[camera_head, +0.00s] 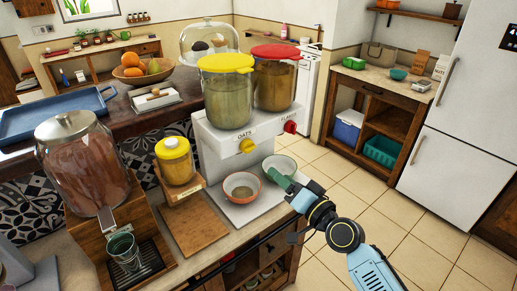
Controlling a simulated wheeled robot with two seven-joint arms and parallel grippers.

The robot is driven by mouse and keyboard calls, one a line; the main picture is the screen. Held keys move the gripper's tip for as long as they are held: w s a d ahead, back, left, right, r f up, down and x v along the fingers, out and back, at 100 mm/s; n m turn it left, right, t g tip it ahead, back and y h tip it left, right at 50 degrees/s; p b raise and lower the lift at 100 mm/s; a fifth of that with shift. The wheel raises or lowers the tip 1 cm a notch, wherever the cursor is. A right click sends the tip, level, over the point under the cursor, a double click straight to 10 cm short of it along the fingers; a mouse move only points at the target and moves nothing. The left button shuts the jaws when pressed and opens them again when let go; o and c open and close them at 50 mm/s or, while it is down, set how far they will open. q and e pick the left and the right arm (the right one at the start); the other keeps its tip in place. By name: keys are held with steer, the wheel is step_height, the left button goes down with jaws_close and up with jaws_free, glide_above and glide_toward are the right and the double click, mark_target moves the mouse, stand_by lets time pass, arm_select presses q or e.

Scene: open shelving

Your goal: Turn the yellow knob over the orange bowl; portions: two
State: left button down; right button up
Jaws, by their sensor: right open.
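The yellow knob (247,146) is on the front of the white dispenser (211,150), under the yellow-lidded oats container (228,100). The orange bowl (230,196) stands on the dispenser's base below this knob. A small brownish patch shows inside it; I cannot tell how much it holds. My right gripper (276,180) comes in from the lower right and is open. It is right of the orange bowl and in front of a pale green bowl (279,162), partly covering it. It is apart from the yellow knob. My left gripper is not in view.
A red knob (290,127) is under the red-lidded container (274,83). A yellow-lidded jar (175,162) stands left of the dispenser. The tiled floor (370,190) at right is clear.

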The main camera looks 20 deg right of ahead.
mark_target(251, 150)
steer(key=w+a+n+p, duration=0.1)
steer(key=w+n, duration=0.2)
steer(key=w, duration=0.1)
steer(key=w+a+n+p, duration=0.1)
steer(key=w+a+n, duration=0.1)
steer(key=w+n, duration=0.2)
steer(key=w+a+r+n+h+p, duration=0.1)
steer(key=w+n, duration=0.3)
steer(key=shift+w+a+p, duration=0.2)
steer(key=shift+w+p, duration=0.05)
steer(key=shift+p, duration=0.15)
steer(key=shift+c, duration=0.5)
steer(key=c, duration=0.9)
steer(key=shift+o, duration=0.2)
